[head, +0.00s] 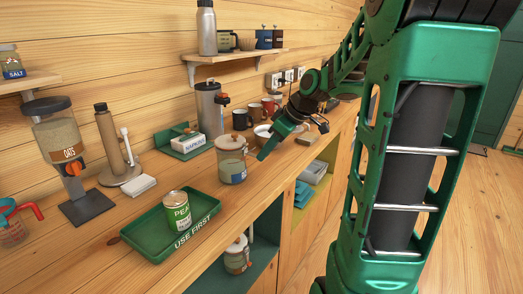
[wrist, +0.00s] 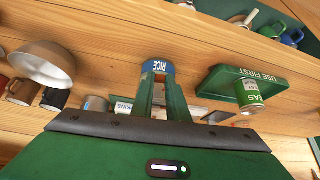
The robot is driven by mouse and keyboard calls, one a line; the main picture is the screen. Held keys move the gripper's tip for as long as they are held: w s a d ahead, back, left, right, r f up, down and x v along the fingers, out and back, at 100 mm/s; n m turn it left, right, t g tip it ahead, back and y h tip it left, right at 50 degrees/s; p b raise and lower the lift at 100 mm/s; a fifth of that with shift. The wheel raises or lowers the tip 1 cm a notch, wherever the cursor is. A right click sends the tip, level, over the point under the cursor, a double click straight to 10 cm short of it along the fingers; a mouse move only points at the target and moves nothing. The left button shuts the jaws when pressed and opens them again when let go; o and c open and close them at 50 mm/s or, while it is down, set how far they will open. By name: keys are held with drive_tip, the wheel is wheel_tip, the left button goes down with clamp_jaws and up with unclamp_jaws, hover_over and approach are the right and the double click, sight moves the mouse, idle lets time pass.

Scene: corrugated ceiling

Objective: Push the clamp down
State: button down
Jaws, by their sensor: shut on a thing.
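A glass jar (head: 232,162) with a lid and a blue label stands upright on the counter. Its label reads RICE in the wrist view (wrist: 157,67), where the picture is tilted and the fingers cover part of it. My gripper (head: 261,157) reaches down from the upper right to the jar's right side. Its green fingers (wrist: 160,98) lie close together, pointing at the jar. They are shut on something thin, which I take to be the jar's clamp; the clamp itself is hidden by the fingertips.
A green USE FIRST tray (head: 150,243) holding a can of peas (head: 177,211) lies in front left. A napkin holder (head: 181,140) and a steel dispenser (head: 210,108) stand behind the jar. Mugs and a bowl (head: 263,132) are near the gripper.

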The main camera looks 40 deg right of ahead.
wheel_tip(320, 180, down, 5)
drive_tip(key=t+y, duration=0.1)
drive_tip(key=t, duration=0.2)
drive_tip(key=t+y, duration=0.2)
drive_tip(key=t, duration=0.1)
drive_tip(key=shift+s+d+r, duration=0.1)
drive_tip(key=shift+d+r, duration=0.05)
drive_tip(key=shift+r, duration=0.05)
drive_tip(key=shift+w+a+f+t+y, duration=0.2)
drive_tip(key=shift+f+t+y, duration=0.35)
drive_tip(key=shift+t, duration=0.4)
drive_tip(key=shift+w+a+f+t+y, duration=0.1)
drive_tip(key=shift+w+f+t+y, duration=0.15)
drive_tip(key=shift+f+t+y, duration=0.5)
drive_tip(key=shift+w+a+f+t+y, duration=0.2)
drive_tip(key=shift+w+f+t, duration=0.15)
drive_tip(key=shift+t, duration=0.5)
drive_tip(key=shift+w+a+f+t+y, duration=0.2)
drive_tip(key=shift+w+f+t, duration=0.15)
drive_tip(key=shift+t, duration=0.5)
drive_tip(key=shift+w, duration=0.1)
drive_tip(key=c, duration=1.7)
unclamp_jaws()
drive_tip(key=v, duration=1)
drive_tip(key=shift+s+d+f, duration=0.15)
drive_tip(key=shift+s+f, duration=0.05)
drive_tip(key=shift+f, duration=0.1)
